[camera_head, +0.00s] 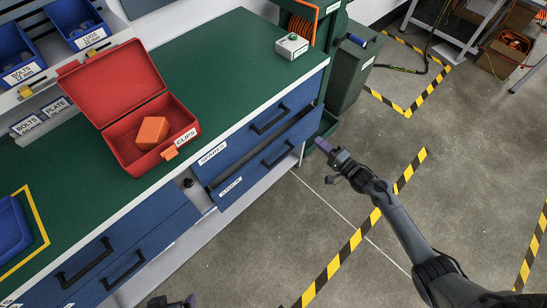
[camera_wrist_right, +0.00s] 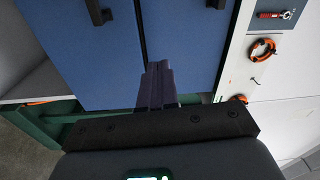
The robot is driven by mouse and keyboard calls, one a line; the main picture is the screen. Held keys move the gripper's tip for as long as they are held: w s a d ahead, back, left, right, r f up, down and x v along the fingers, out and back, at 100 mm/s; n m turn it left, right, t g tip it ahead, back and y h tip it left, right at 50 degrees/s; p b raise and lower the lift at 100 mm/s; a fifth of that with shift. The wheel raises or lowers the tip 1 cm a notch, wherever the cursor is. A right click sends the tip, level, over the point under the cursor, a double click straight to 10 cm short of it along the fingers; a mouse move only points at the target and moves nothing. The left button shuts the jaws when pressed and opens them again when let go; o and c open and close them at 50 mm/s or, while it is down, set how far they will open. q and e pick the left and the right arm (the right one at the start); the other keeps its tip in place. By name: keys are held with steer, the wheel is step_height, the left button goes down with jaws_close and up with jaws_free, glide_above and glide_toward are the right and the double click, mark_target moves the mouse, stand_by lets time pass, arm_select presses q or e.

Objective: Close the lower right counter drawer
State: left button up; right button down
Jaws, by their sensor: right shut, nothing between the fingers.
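The lower right counter drawer (camera_head: 243,180) has a blue front, a dark handle and a white label. It stands out a little from the counter, with a dark gap along its top edge. The upper right drawer (camera_head: 240,138) above it looks shut. My right gripper (camera_head: 322,147) is shut and empty, just off the right end of the drawer fronts. In the right wrist view its purple fingers (camera_wrist_right: 156,85) overlap blue fronts (camera_wrist_right: 92,65); I cannot tell whether they touch. Only the tips of my left gripper (camera_head: 182,301) show at the bottom edge.
An open red box (camera_head: 120,147) holding an orange block (camera_head: 153,132) stands on the green countertop (camera_head: 205,62). Other blue drawers (camera_head: 145,240) are at lower left. A dark green bin (camera_head: 350,78) stands beyond the counter.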

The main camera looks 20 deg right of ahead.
steer(key=s+a, duration=0.4)
steer(key=a, duration=0.6)
steer(key=m, duration=0.1)
glide_toward(261, 157)
arm_select(q)
step_height(261, 157, down, 5)
steer(key=b, duration=0.4)
steer(key=shift+s+a+r+b, duration=0.15)
steer(key=shift+b, duration=0.25)
arm_select(e)
steer(key=shift+y, duration=0.3)
steer(key=x, duration=0.7)
steer(key=shift+d+f, duration=0.1)
steer(key=shift+d, duration=0.15)
steer(key=shift+g, duration=0.3)
steer(key=b+x, duration=0.2)
steer(key=x, duration=0.2)
steer(key=shift+w, duration=0.25)
steer(key=shift+s+f, duration=0.1)
steer(key=shift+s, duration=0.05)
arm_select(q)
steer(key=shift+s+f, duration=0.25)
steer(key=shift+f, duration=0.7)
